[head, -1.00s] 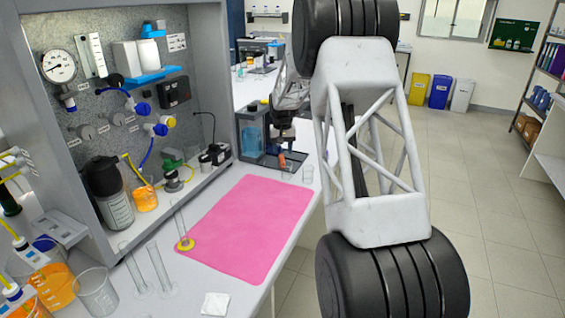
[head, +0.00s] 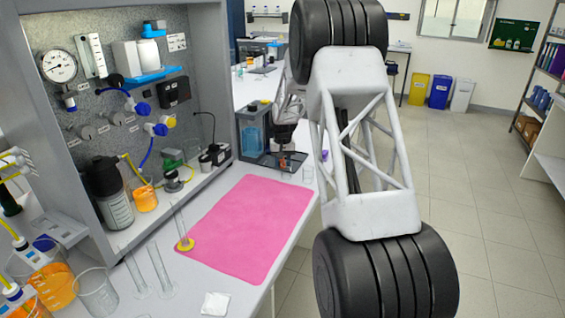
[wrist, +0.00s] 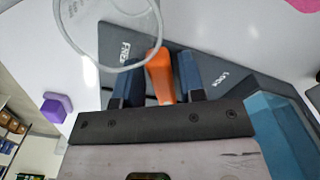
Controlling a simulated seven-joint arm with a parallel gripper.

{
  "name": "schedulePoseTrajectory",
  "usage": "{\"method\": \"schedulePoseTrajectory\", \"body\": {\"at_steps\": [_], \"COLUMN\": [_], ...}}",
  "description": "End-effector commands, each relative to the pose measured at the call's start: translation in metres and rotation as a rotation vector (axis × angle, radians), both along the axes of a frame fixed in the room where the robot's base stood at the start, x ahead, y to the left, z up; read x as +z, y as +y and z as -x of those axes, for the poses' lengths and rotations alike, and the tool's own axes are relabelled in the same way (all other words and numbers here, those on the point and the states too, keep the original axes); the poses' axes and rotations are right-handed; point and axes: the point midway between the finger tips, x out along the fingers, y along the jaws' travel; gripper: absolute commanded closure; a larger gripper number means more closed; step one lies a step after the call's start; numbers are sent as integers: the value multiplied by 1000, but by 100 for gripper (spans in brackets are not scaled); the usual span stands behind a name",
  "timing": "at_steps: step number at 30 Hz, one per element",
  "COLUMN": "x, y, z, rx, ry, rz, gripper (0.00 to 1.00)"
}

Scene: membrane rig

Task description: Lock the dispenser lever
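The dispenser (head: 250,132), with a blue tank and dark base, stands on the bench past the pink mat. In the wrist view its base plate (wrist: 205,62) carries the words FREE and LOCK. The orange lever (wrist: 160,76) lies between these words, nearer FREE. My gripper (wrist: 160,80) has one finger on each side of the lever. Whether both fingers press on it is unclear. In the head view my gripper (head: 285,160) is low over the base and hides most of the lever.
A clear beaker (wrist: 108,38) stands close to the left finger in the wrist view. A purple block (wrist: 57,106) lies further left.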

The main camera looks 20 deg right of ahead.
Motion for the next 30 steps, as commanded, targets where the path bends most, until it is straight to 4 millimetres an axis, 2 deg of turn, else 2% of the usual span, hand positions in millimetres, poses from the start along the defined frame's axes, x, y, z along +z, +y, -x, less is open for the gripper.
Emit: {"method": "schedulePoseTrajectory", "body": {"at_steps": [1, 7, 20, 30], "x": [0, 0, 1, 0], "y": [0, 0, 3, 12], "z": [0, 0, -1, -5], "rx": [0, 0, -64, -284], "ry": [0, 0, 0, 1], "rz": [0, 0, 0, 0], "gripper": [71, 100, 100, 100]}}
